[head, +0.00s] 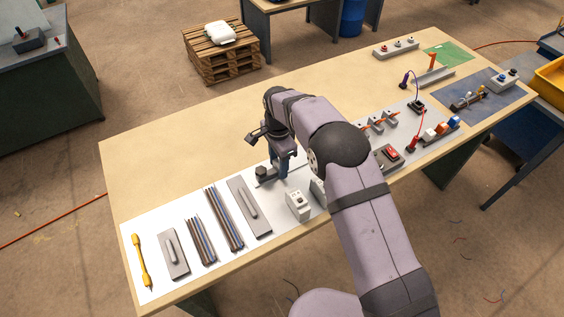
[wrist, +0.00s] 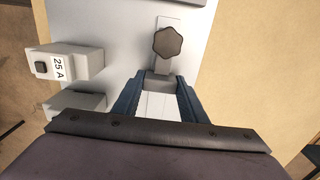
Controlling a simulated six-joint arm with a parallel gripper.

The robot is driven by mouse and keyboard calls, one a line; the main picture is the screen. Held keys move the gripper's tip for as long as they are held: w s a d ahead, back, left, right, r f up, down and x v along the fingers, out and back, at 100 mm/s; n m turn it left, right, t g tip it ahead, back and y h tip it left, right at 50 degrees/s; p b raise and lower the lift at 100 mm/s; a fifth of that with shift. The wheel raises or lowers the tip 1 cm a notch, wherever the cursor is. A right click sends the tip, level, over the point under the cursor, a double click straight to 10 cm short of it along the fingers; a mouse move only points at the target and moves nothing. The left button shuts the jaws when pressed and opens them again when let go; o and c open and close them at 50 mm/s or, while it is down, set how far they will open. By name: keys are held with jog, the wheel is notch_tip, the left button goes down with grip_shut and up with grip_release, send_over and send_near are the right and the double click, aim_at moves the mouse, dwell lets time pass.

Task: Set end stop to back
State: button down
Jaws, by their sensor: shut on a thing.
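The end stop (wrist: 158,83) is a small grey block on a flat plate with a dark star-shaped knob (wrist: 170,43). In the head view its dark knob (head: 261,171) shows just left of my gripper (head: 283,172), near the back edge of the white mat. In the wrist view the blue fingers of my gripper (wrist: 158,92) are on both sides of the grey block and shut on it. The knob stands clear beyond the fingertips. My gripper and arm hide part of the end stop in the head view.
Two grey blocks, one marked 25 A (wrist: 75,62), stand beside my gripper. Grey covers, wire bundles (head: 223,218) and a yellow tool (head: 141,262) lie to the left on the white mat (head: 165,222). The bare table (head: 190,145) behind is clear.

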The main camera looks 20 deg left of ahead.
jog(key=c, duration=1.1)
grip_release()
jog(key=shift+r+b, duration=1.25)
jog(key=shift+r, duration=2.45)
jog(key=shift+d, duration=0.15)
jog(key=s+d+r+n, duration=0.2)
jog(key=s+d, duration=0.1)
jog(key=d, duration=0.7)
jog(key=s+d+r+n, duration=0.2)
jog(key=s+d+n, duration=0.15)
jog(key=d, duration=0.75)
jog(key=s+d+f+n, duration=0.1)
jog(key=s+d, duration=0.2)
jog(key=s, duration=0.2)
jog(key=s+d+f+n, duration=0.1)
jog(key=s+d, duration=0.3)
jog(key=s, duration=0.2)
jog(key=s+d+f+n, duration=0.1)
jog(key=s+d, duration=0.2)
jog(key=s, duration=0.2)
jog(key=shift+s+d+f+n, duration=0.25)
jog(key=shift+s+d, duration=0.05)
